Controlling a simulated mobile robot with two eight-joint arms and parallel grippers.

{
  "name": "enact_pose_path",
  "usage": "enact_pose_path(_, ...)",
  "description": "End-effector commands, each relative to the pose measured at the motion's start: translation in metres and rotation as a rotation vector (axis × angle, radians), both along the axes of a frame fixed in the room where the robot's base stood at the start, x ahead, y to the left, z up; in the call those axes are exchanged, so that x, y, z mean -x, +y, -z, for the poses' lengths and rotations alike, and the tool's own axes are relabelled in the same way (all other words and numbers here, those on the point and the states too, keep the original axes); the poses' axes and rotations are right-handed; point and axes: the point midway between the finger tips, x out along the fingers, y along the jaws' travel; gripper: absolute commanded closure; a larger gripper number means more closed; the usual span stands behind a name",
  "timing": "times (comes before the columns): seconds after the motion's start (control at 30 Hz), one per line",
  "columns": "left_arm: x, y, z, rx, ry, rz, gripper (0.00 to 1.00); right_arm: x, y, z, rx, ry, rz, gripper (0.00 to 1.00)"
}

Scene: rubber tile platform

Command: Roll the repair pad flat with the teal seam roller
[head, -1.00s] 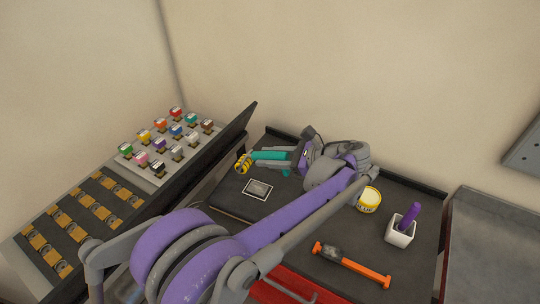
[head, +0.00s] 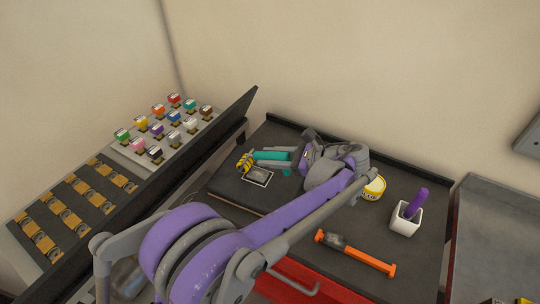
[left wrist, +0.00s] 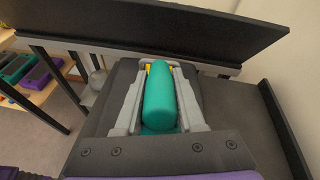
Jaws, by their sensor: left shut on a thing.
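My left gripper (head: 283,160) is shut on the teal handle of the seam roller (head: 270,155). The handle points left, and a yellow and black striped head (head: 245,162) shows at its end. In the left wrist view the teal handle (left wrist: 159,95) lies between the two grey fingers, and only bits of yellow show beyond it. The repair pad (head: 257,178), a small dark rectangle with a pale border, lies on the dark tile platform just in front of the roller. The head is at the pad's far left corner; I cannot tell whether they touch. My right gripper is not in view.
A sloped rack (head: 200,165) with several coloured pots stands at left. A raised rim runs along the back.

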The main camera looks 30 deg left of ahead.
Motion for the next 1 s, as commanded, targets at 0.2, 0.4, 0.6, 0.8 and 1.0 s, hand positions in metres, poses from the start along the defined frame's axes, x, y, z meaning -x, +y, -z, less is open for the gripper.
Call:
enact_pose_path(0.2, 0.000, 0.000, 0.000, -0.001, 0.000, 0.000, 1.00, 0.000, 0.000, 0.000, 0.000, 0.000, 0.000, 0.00)
enact_pose_path(0.4, 0.000, 0.000, 0.001, -0.001, 0.000, 0.000, 1.00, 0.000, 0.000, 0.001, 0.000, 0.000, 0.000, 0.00)
enact_pose_path(0.6, 0.000, 0.000, 0.004, -0.001, 0.000, 0.000, 1.00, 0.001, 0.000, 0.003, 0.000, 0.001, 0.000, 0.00)
enact_pose_path(0.8, 0.000, 0.000, 0.007, -0.001, 0.000, 0.000, 1.00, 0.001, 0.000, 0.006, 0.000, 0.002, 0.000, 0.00)
enact_pose_path(1.0, 0.000, 0.000, 0.010, -0.001, 0.000, 0.000, 1.00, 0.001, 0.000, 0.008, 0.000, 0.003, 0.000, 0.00)
